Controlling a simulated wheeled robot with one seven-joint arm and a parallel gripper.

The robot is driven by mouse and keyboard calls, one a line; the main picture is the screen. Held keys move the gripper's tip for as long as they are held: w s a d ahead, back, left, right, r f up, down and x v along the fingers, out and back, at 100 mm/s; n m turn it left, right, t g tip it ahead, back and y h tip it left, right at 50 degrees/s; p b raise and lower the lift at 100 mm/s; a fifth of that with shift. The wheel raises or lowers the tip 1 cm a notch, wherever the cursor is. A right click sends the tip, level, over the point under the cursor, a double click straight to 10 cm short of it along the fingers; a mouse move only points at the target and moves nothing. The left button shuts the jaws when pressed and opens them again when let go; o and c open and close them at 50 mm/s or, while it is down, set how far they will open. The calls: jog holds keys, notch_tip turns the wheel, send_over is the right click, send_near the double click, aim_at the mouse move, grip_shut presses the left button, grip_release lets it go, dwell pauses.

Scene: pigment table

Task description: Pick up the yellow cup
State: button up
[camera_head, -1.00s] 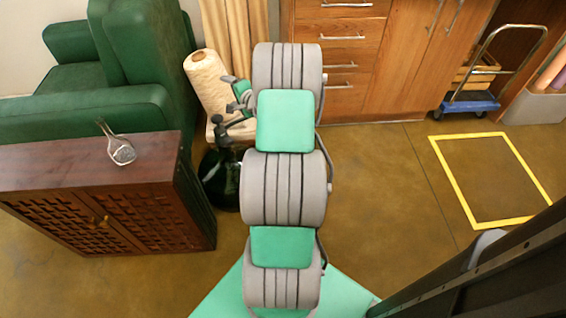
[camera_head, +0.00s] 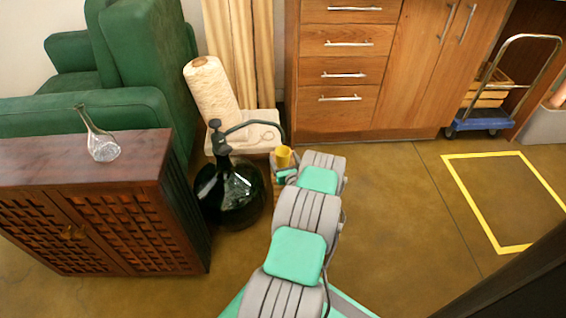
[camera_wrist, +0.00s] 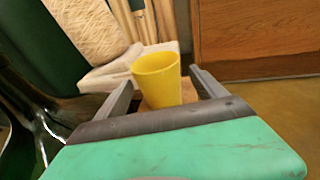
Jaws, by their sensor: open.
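The yellow cup (camera_head: 283,156) stands upright on a small wooden surface (camera_head: 272,192), just beyond the end of my arm. In the wrist view the cup (camera_wrist: 157,80) is centred between the two grey fingers of my gripper (camera_wrist: 161,80). The fingers are spread, one on each side, with a gap to the cup on both sides. The cup's lower part is close to the gripper's dark front edge. In the head view my gripper (camera_head: 284,174) is small and partly hidden behind my arm.
A dark glass jug (camera_head: 230,195) with a black hose stands just left of the cup. A cream roll (camera_head: 212,95) on a pale base (camera_head: 252,143) is behind it. Wooden drawers (camera_head: 340,85) stand behind right. Open floor (camera_head: 410,210) lies to the right.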

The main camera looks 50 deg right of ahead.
aim_at(281, 147)
jog(key=shift+x, duration=0.85)
jog(key=c, duration=1.6)
jog(key=shift+r, duration=0.2)
jog(key=shift+r+p, duration=1)
jog(key=shift+r, duration=0.6)
jog(key=s+a+p, duration=0.1)
jog(key=s+a, duration=0.1)
jog(key=s, duration=0.3)
jog(key=s+a+p, duration=0.1)
jog(key=s, duration=0.5)
jog(key=s+a+p, duration=0.1)
jog(key=s+a, duration=0.1)
jog(key=s, duration=0.4)
jog(key=shift+s+a+p, duration=0.1)
jog(key=shift+a+p, duration=0.25)
jog(key=shift+p, duration=0.05)
jog(key=shift+r, duration=0.1)
